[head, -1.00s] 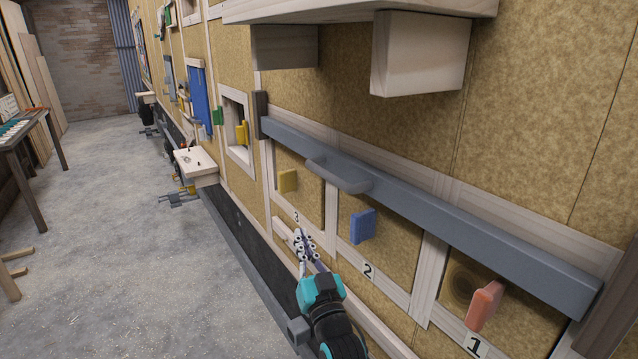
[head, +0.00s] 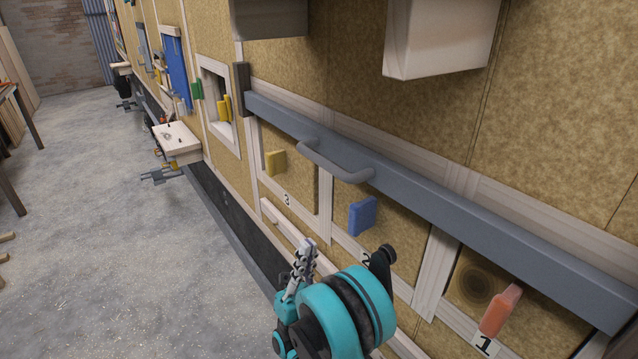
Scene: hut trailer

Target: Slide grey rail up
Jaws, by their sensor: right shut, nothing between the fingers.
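The rail lies across the tops of the numbered compartments. My right gripper (head: 308,246) is below the rail and handle, apart from both, with its fingers pointing up and closed on nothing. It is in front of the lower wooden ledge, left of the blue knob. My left gripper is not in view.
Below the rail are a yellow knob (head: 275,162), a blue knob (head: 362,216) and an orange knob (head: 500,310). A small wooden shelf (head: 178,142) sticks out further left. The concrete floor (head: 110,240) at left is open.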

